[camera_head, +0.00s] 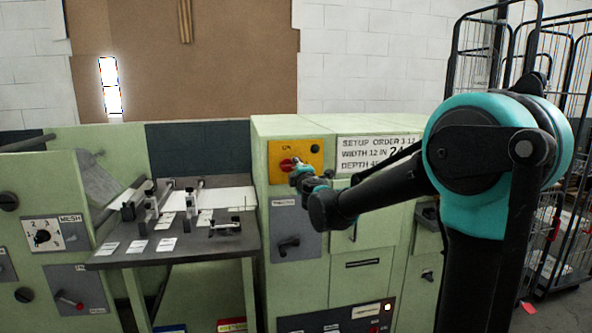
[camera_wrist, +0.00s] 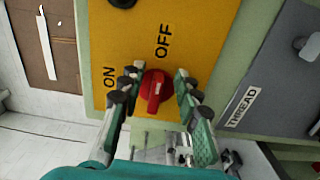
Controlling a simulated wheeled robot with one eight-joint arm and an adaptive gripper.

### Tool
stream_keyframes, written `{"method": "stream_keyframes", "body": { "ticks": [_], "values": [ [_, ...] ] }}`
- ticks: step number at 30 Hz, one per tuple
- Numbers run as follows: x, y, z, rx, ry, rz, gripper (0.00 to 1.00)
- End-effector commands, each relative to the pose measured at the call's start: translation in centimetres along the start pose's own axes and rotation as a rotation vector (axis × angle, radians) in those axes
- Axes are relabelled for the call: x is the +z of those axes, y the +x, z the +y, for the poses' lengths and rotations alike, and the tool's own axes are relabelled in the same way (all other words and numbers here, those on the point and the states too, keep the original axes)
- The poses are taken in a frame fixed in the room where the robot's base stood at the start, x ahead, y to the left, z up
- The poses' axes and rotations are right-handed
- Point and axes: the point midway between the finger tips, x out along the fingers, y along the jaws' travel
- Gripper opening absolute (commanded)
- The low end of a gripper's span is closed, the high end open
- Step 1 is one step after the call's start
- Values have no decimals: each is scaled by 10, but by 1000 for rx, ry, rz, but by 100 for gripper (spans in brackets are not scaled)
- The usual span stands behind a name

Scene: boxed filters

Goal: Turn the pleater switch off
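The pleater switch is a red rotary knob (camera_wrist: 155,92) on a yellow plate (camera_wrist: 205,35) with the words ON and OFF, which read sideways in the wrist view. The knob carries a small white mark; I cannot tell surely which word it points to. My gripper (camera_wrist: 157,80) is open, with one finger on each side of the knob and small gaps visible. In the head view the knob (camera_head: 286,165) shows at the left of the yellow plate (camera_head: 312,149), with my gripper (camera_head: 298,172) right in front of it, partly covering the plate.
A dark worktable (camera_head: 180,245) with clamps and cards stands to the left. Wire cages (camera_head: 560,240) stand at the right.

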Motion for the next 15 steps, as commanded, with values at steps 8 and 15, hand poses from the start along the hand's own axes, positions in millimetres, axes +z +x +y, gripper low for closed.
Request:
{"method": "stream_keyframes", "body": {
  "ticks": [8,15],
  "values": [
    [0,-22,0,0,0,0,33],
    [0,-67,0,0,0,1,33]
  ]
}}
